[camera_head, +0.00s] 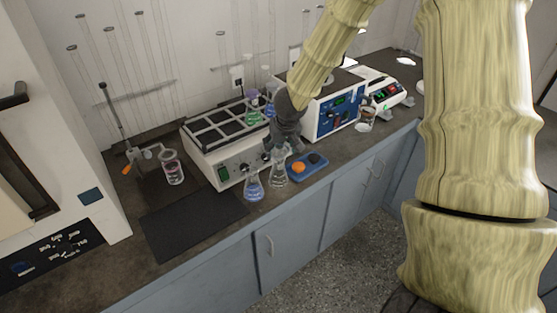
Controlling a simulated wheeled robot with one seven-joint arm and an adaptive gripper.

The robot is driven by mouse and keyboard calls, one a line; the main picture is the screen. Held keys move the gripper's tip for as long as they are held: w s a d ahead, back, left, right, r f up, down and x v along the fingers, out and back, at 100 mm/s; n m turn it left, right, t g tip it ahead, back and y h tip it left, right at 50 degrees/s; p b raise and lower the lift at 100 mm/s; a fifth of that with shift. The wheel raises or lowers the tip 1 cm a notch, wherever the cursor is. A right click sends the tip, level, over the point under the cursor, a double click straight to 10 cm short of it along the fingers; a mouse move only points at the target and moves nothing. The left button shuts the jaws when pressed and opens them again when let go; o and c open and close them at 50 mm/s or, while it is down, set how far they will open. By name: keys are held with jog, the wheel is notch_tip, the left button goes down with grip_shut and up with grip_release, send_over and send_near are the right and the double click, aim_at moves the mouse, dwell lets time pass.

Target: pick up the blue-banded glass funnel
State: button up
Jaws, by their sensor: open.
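I cannot surely single out the blue-banded glass funnel at this size. A clear conical glass piece (278,173) stands near the bench's front edge, just below my gripper. A conical glass flask with blue contents (253,188) stands to its left. My gripper (279,152) is open, pointing down close above the clear piece. I cannot tell whether it touches the glass. The gripper and wrist hide part of the area behind them.
A white shaker (213,165) with a rack and several coloured flasks stands behind. A blue tray (304,170) with an orange item is at the right. A beaker (173,169) stands left. A dark mat (190,228) lies clear at the front.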

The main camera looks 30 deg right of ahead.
jog(key=shift+b+x, duration=0.75)
jog(key=shift+x, duration=2.8)
jog(key=shift+r, duration=0.15)
jog(key=c, duration=0.8)
jog(key=shift+c, duration=0.2)
